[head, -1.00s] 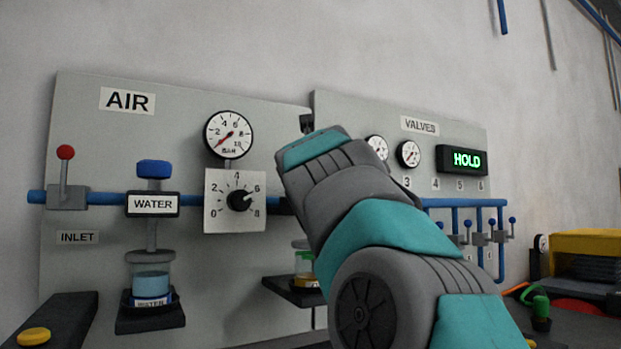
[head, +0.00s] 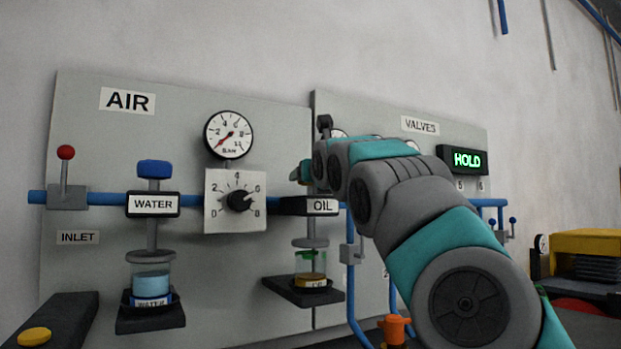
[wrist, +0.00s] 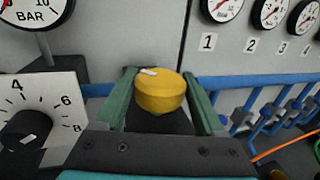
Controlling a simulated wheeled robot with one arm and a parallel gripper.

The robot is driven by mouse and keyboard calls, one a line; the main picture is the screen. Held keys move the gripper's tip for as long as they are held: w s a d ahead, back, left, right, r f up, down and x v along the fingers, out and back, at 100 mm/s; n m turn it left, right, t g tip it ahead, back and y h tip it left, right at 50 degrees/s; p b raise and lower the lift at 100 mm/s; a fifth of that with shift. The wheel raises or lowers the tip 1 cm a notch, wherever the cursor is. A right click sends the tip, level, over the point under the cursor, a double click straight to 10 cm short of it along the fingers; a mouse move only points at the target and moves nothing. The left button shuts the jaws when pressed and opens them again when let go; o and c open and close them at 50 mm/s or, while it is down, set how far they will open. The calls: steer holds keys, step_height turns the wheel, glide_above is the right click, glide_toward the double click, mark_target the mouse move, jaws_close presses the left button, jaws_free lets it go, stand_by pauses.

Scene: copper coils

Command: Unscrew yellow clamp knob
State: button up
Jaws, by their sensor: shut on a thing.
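The yellow clamp knob (wrist: 160,91) is round, with a small white mark on top, and shows in the middle of the wrist view. My gripper (wrist: 160,97) has its green fingers on the left and right sides of the knob and is shut on it. In the head view my gripper (head: 303,172) is above the black OIL block (head: 315,206), mostly covered by my own wrist. The knob is hidden there. A jar (head: 310,265) with yellowish contents hangs below the OIL block.
A black dial (head: 239,201) on a white plate and a BAR gauge (head: 229,135) are close on the left. Blue pipes (wrist: 270,83) and several small gauges (wrist: 270,12) are on the right. A black shelf (head: 303,291) is under the oil jar.

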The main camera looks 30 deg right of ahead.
steer(key=o, duration=1.3)
steer(key=shift+o, duration=0.2)
steer(key=v, duration=0.7)
steer(key=shift+s+b, duration=0.3)
steer(key=shift+s, duration=0.1)
steer(key=shift+a, duration=0.1)
